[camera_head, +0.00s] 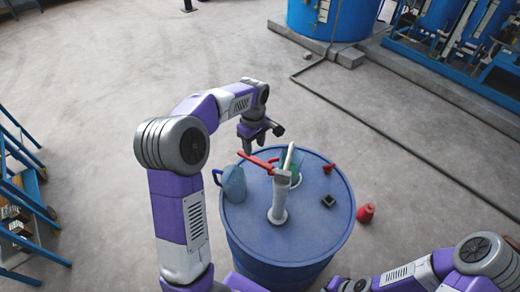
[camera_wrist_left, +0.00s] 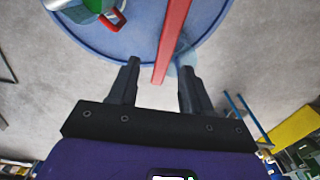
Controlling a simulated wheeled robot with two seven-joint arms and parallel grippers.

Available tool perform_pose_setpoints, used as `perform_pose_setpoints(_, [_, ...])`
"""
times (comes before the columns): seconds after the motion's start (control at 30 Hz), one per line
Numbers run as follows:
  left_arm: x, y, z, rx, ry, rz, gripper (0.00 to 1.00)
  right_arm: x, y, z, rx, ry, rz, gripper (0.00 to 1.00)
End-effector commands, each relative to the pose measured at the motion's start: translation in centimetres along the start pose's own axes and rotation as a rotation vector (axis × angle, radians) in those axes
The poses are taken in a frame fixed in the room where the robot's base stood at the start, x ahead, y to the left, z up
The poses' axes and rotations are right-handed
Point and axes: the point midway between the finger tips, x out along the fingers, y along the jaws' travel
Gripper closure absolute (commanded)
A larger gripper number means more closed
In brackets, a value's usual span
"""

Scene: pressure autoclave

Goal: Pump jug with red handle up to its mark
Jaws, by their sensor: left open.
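A hand pump (camera_head: 280,200) with a long red lever (camera_head: 255,162) stands on a blue drum (camera_head: 315,235). A jug with green in it (camera_head: 291,168) stands behind the pump, partly hidden by it. In the left wrist view this jug (camera_wrist_left: 88,8) shows at the top left with a red handle (camera_wrist_left: 111,20). My left gripper (camera_head: 262,140) is open by the lever's free end. In the left wrist view, the lever (camera_wrist_left: 172,40) runs between the open fingers (camera_wrist_left: 159,70); contact is not clear. My right gripper (camera_head: 347,285) is partly cut off at the bottom edge; its jaws are unclear.
A light blue jug (camera_head: 234,184) stands on the drum's left side. A small red piece (camera_head: 328,168) and a dark square piece (camera_head: 328,200) lie at its right. A red object (camera_head: 366,213) is beside the drum. Blue racks (camera_head: 25,190) stand far left.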

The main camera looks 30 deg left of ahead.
Motion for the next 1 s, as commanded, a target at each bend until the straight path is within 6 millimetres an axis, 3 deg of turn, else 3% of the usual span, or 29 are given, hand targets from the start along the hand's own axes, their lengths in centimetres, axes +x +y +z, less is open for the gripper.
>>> perform_pose_setpoints(0.4, [6.1, -0.1, 0.1, 0.002, -0.002, -0.002, 0.51, -0.4, -0.1, 0.0, 0.001, 0.000, 0.000, 1.00])
perform_pose_setpoints(0.77, [6.8, 0.0, 0.1, 0.003, -0.002, 0.000, 0.51, -0.5, -0.1, 0.0, 0.001, 0.000, 0.000, 1.00])
perform_pose_setpoints(1.0, [6.8, 0.0, 0.1, 0.003, -0.002, 0.000, 0.85, -0.5, -0.1, 0.0, 0.000, 0.000, 0.000, 1.00])
